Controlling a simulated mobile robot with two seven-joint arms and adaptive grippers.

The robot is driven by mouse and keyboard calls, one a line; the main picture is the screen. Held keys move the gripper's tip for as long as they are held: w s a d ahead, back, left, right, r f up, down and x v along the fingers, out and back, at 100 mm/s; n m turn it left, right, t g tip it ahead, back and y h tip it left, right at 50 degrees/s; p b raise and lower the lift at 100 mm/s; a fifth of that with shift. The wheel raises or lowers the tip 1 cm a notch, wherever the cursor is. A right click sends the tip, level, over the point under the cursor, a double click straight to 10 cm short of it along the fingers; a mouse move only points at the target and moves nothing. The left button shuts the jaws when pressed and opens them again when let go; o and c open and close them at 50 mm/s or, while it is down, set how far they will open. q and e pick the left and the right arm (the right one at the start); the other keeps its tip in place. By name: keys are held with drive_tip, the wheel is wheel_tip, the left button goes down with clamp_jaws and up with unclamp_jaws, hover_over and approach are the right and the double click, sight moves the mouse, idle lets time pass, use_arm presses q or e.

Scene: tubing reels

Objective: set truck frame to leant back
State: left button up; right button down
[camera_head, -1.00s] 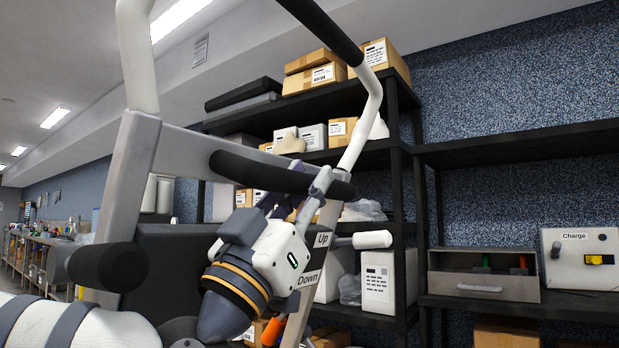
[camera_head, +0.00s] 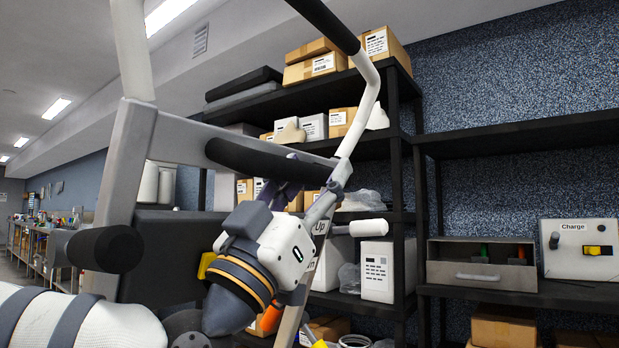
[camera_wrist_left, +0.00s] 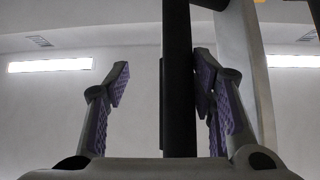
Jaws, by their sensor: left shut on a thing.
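The truck frame (camera_head: 130,150) fills the left and middle of the head view. It has grey posts, pale tubes above, a black top bar (camera_head: 322,18) and a black crossbar grip (camera_head: 250,157). Its posts look slanted, but I cannot tell the exact lean. My left gripper (camera_head: 312,188) is shut on the frame's black grip, beside the right post. In the left wrist view, that black bar (camera_wrist_left: 178,80) stands between the purple finger pads, close against the right one. The finger contact is partly hidden in the head view. My right gripper is not in view.
Black shelving (camera_head: 395,150) with boxes stands behind. A "Charge" box (camera_head: 575,250) and an open-fronted grey case (camera_head: 482,265) sit on the right shelf. A long bench (camera_head: 45,255) is far left.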

use_arm(q)
drive_tip(key=shift+s+d, duration=0.15)
drive_tip(key=v, duration=1.2)
drive_tip(key=shift+f, duration=0.1)
